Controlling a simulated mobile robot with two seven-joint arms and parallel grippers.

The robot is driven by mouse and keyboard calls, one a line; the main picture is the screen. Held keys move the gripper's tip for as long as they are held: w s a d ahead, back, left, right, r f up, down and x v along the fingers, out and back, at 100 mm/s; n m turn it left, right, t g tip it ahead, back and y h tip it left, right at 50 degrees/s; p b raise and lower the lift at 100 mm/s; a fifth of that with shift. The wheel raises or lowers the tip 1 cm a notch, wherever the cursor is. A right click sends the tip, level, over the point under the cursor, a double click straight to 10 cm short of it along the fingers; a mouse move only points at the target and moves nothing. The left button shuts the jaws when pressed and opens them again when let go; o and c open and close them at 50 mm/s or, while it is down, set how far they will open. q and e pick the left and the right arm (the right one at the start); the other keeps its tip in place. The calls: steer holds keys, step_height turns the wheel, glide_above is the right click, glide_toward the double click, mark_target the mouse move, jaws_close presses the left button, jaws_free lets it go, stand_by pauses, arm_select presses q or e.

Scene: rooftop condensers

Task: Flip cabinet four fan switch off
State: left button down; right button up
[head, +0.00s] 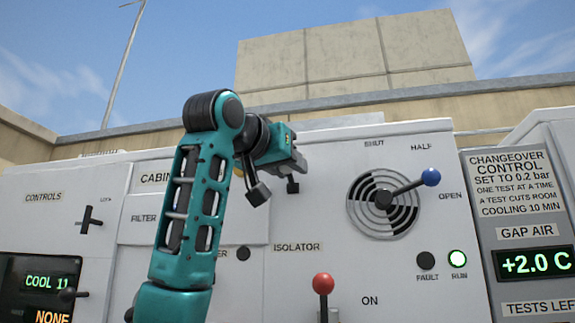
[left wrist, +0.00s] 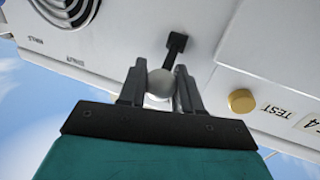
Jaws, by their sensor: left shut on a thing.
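My left gripper (head: 275,188) is in front of the upper panel of the pale cabinet in the head view. In the left wrist view its two fingers (left wrist: 159,76) are closed around the grey ball (left wrist: 159,84) of a short black lever (left wrist: 175,47). No label naming this lever as the fan switch is readable, and the gripper hides it in the head view. A yellow button (left wrist: 241,101) marked TEST and a plate (left wrist: 308,124) with a 4 are to its right in the left wrist view. My right gripper is not in view.
A round vent dial (head: 383,203) has a blue-ball lever (head: 430,177) pointing between HALF and OPEN. A red-ball lever (head: 323,284) stands upright below. A display (head: 534,263) reads +2.0 C.

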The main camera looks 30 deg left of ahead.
mark_target(287, 193)
arm_select(q)
step_height(287, 193, down, 5)
steer(key=m+t+h+b, duration=0.1)
steer(key=m+t+b, duration=0.1)
steer(key=t+b, duration=0.2)
steer(key=m+t+h+b, duration=0.1)
steer(key=m+t+b, duration=0.1)
steer(key=t+b, duration=0.2)
steer(key=shift+s+r+h, duration=0.1)
steer(key=shift+s+h, duration=0.05)
steer(key=shift+h, duration=0.25)
steer(key=shift+m+t+h, duration=0.5)
steer(key=shift+h, duration=0.3)
steer(key=shift+f, duration=0.2)
steer(key=c, duration=0.8)
jaws_free()
